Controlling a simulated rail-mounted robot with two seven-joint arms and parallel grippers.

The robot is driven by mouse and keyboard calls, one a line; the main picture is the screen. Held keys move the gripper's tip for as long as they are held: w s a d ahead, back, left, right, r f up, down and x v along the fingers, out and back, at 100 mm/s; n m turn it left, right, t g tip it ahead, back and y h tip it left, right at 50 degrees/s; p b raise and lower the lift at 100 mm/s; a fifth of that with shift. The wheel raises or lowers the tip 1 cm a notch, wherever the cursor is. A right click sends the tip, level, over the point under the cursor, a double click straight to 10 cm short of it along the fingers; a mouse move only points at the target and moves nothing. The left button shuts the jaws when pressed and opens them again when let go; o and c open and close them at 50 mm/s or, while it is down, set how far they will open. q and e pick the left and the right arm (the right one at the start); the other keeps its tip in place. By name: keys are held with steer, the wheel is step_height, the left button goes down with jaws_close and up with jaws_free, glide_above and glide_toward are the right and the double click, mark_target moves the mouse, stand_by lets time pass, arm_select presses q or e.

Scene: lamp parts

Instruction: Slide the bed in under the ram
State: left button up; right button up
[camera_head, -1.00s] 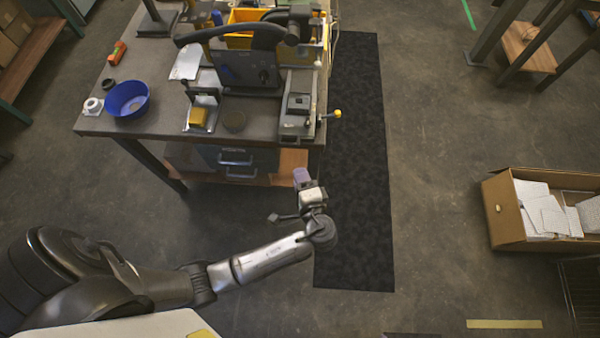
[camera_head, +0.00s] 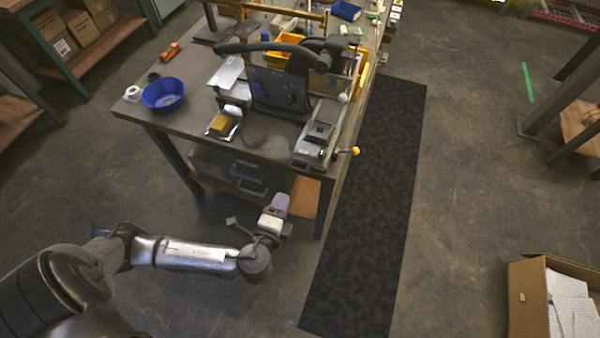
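A grey metal fixture (camera_head: 316,146) sits at the front right corner of the workbench, with a small dark block on top. A lever with a yellow knob (camera_head: 355,151) sticks out from its right side. I cannot tell for sure which part is the bed or the ram. A dark upright panel (camera_head: 280,90) with a thick black curved arm (camera_head: 268,47) above it stands just behind. My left gripper (camera_head: 278,205), with a lavender part at its tip, is in front of the bench, below its top and apart from the fixture. Its fingers are too small to read. My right gripper is out of view.
A cardboard box (camera_head: 527,295) stands lower right.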

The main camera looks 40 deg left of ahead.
mark_target(299, 170)
arm_select(q)
steer(key=shift+h, duration=0.4)
steer(key=b+x, duration=0.1)
steer(key=x, duration=1.3)
steer(key=shift+f+b, duration=0.15)
steer(key=shift+b, duration=0.15)
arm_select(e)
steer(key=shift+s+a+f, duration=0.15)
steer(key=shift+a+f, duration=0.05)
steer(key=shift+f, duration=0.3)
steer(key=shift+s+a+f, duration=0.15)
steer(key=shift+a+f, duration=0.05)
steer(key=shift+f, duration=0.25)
arm_select(q)
steer(key=shift+c, duration=0.2)
jaws_close()
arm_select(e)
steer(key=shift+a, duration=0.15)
